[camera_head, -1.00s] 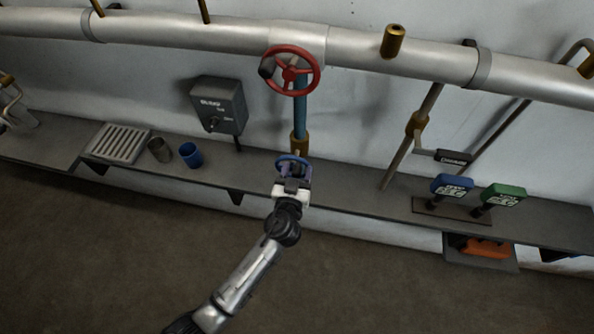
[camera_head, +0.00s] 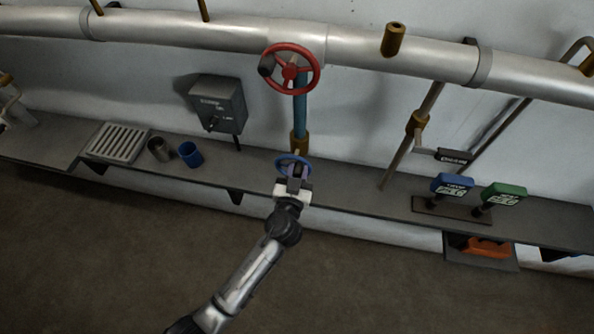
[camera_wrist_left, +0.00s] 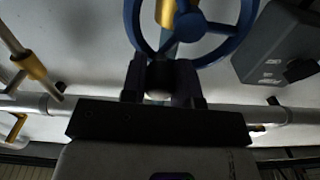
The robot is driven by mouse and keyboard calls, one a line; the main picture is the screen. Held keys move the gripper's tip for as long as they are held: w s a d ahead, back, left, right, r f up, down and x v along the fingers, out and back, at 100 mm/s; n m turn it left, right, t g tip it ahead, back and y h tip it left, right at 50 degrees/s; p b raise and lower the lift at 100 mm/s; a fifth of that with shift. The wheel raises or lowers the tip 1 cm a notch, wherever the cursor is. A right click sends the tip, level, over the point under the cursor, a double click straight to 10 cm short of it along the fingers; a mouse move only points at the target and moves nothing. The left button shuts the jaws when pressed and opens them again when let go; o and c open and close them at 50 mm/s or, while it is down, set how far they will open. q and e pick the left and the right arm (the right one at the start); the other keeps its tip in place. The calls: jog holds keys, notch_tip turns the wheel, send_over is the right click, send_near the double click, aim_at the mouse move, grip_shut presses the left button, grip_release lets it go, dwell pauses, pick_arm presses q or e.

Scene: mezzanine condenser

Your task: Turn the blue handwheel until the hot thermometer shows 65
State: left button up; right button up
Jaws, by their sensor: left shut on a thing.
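Two digital displays stand at the right on one plate: a blue one (camera_head: 452,184) and a green one (camera_head: 503,195). Their digits are too small to read. My right gripper is not in view.
A red handwheel (camera_head: 292,70) is on the big pipe above. A grey switch box (camera_head: 219,103), a slatted tray (camera_head: 117,143), a grey cup (camera_head: 159,149) and a blue cup (camera_head: 190,154) are to the left. An orange object (camera_head: 486,247) lies low at the right.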

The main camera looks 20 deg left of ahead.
pick_arm(q)
jog(key=m, duration=0.1)
jog(key=d+f+m+b, duration=0.1)
jog(key=m, duration=0.1)
jog(key=shift+w, duration=0.1)
jog(key=m, duration=0.1)
jog(key=m+b, duration=0.1)
jog(key=f+m, duration=0.1)
jog(key=m, duration=0.1)
jog(key=shift+d, duration=0.35)
notch_tip(320, 180, down, 2)
jog(key=m, duration=0.3)
jog(key=m+b, duration=0.1)
jog(key=m, duration=0.3)
jog(key=shift+w+d+f, duration=0.1)
jog(key=shift+f, duration=0.1)
jog(key=o, duration=0.9)
